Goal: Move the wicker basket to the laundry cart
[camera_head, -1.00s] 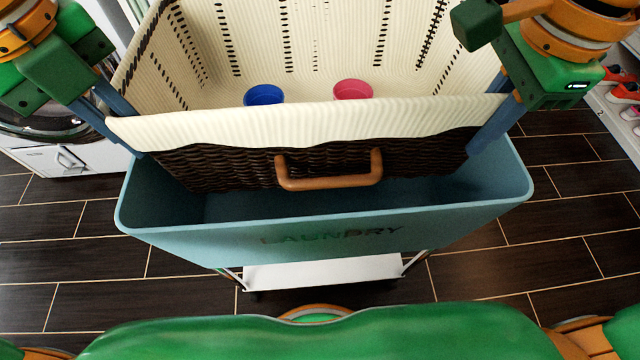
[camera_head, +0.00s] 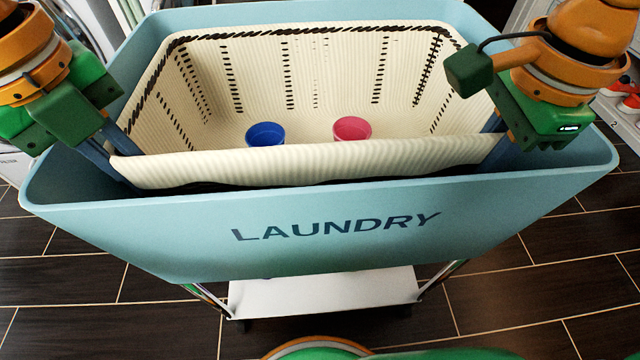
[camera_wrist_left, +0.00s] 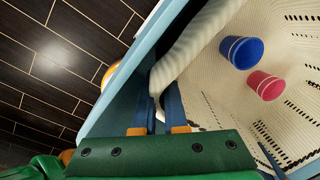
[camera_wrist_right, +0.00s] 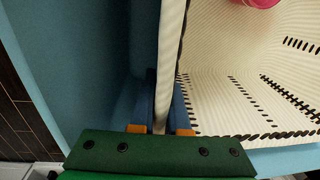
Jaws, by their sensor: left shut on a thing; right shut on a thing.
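The wicker basket (camera_head: 320,165), with a cream lining and dark braided edge, sits inside the blue laundry cart (camera_head: 130,215), marked LAUNDRY. Its near rim is a little above the cart's near wall; whether its base touches the cart floor is hidden. My left gripper (camera_head: 122,160) is shut on the basket rim at the near left; the left wrist view shows the rim between its fingers (camera_wrist_left: 160,105). My right gripper (camera_head: 492,135) is shut on the rim at the near right, also seen in the right wrist view (camera_wrist_right: 165,100).
A blue cup (camera_head: 265,134) and a pink cup (camera_head: 352,130) stand in the basket. A white lower shelf (camera_head: 320,292) is under the cart. Dark tiled floor (camera_head: 560,270) lies around the cart.

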